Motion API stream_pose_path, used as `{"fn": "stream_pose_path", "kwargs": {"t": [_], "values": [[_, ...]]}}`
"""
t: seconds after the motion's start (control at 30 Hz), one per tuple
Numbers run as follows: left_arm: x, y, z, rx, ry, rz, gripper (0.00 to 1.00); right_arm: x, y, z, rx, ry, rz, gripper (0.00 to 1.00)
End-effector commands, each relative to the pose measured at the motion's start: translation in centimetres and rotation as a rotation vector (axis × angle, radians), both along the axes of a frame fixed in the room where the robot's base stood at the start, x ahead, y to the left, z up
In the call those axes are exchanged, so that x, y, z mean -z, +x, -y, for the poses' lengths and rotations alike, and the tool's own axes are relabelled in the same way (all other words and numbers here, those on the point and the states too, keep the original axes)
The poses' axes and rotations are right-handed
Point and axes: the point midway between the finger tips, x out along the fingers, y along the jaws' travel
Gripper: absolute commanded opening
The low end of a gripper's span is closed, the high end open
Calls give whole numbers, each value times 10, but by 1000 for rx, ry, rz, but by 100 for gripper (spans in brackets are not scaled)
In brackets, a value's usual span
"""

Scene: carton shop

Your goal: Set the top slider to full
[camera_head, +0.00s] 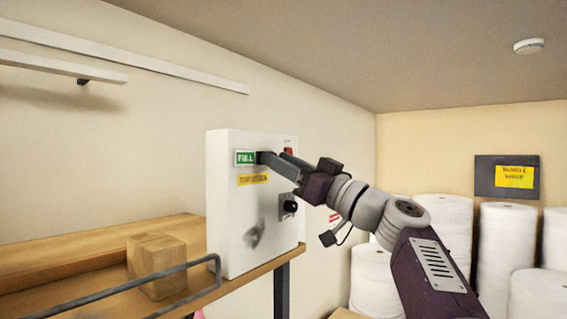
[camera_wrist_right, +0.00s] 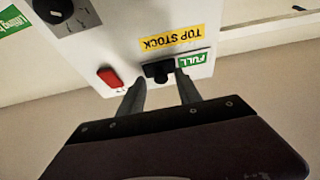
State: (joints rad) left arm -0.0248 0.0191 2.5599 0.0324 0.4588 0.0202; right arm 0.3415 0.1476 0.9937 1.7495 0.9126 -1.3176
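A white control box (camera_head: 222,210) stands on the wooden shelf. Its front carries a green FULL label (camera_head: 245,157) and a yellow TOP STOCK label (camera_head: 253,180). In the right wrist view, which is upside down, the black top slider knob (camera_wrist_right: 158,72) sits beside the FULL label (camera_wrist_right: 190,61), on the side toward the red button (camera_wrist_right: 110,77). My right gripper (camera_wrist_right: 161,82) is open, with one fingertip on each side of the knob; contact is unclear. In the head view the right gripper (camera_head: 265,158) hides the slider. My left gripper is not in view.
A black dial (camera_head: 290,206) sits lower on the box. A dark rail (camera_head: 120,289) runs along the front. White rolls (camera_head: 500,240) stand at the right.

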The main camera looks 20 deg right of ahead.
Motion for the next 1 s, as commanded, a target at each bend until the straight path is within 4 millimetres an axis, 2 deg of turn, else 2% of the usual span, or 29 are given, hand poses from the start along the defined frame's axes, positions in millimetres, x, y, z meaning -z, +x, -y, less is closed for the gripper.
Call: {"fn": "stream_pose_path", "kwargs": {"t": [0.07, 0.17, 0.33, 0.5, 0.67, 1.0], "values": [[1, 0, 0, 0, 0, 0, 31, 1, -1, 0, 0, 0, 0, 41], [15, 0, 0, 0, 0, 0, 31, 10, -8, 7, 2, -1, 4, 41], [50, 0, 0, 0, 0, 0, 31, 29, -37, 28, 7, -4, 4, 41], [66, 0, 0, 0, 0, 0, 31, 36, -60, 44, 6, -2, 2, 41], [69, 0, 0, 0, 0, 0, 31, 35, -68, 49, 1, -1, 1, 41], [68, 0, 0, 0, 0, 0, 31, 34, -68, 49, -1, -1, 1, 41]]}}
